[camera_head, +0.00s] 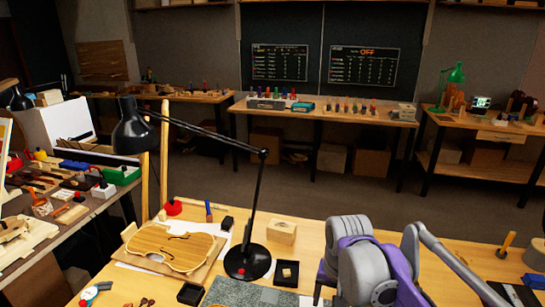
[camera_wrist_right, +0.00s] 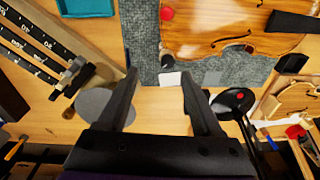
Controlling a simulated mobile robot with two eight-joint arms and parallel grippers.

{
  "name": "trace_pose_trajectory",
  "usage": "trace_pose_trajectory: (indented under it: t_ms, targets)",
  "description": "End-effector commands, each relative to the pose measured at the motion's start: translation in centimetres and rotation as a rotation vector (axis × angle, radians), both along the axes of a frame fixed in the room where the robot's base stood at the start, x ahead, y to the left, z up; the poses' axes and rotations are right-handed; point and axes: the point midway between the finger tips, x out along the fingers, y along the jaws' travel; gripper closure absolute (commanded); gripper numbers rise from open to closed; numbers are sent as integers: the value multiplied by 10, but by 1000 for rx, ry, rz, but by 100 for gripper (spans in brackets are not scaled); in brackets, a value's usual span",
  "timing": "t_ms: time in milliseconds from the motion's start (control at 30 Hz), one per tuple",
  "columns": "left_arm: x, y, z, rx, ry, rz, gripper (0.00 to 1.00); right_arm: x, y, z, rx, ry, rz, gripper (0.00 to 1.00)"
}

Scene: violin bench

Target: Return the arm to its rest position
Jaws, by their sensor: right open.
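My right arm (camera_head: 368,270), grey and purple, rises at the lower right of the head view, over the front bench (camera_head: 335,235). Its gripper is hidden or out of frame there. In the right wrist view my right gripper (camera_wrist_right: 158,76) has its two dark fingers spread wide, with nothing held between them. Beyond the fingertips lie a grey mat (camera_wrist_right: 146,52) and a small white piece (camera_wrist_right: 170,80). My left gripper shows in neither view.
A black desk lamp (camera_head: 252,215) stands on the bench beside a violin body (camera_head: 172,248); its base shows close to the right finger in the wrist view (camera_wrist_right: 234,100). A larger violin body (camera_wrist_right: 225,25) lies on the mat. A wooden block (camera_head: 281,231) stands behind the lamp.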

Motion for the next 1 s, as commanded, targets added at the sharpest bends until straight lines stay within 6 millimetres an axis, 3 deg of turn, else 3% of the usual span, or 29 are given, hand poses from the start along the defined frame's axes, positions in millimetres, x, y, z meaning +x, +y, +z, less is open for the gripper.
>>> trace_pose_trajectory:
  t_ms: [33,300,500,567,633,867,1000]
  targets:
    - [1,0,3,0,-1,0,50,-20,-5,-3,-1,-33,27,33]
    - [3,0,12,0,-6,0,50,-111,-24,-46,-42,-238,204,33]
    - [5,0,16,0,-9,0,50,-157,-31,-83,-84,-343,297,33]
    - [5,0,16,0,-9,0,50,-164,-32,-90,-93,-360,313,33]
    - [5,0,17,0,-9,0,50,-170,-33,-95,-99,-372,323,24]
    - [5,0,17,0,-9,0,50,-171,-33,-96,-99,-379,321,24]
    - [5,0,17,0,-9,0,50,-160,-32,-88,-41,-368,177,24]
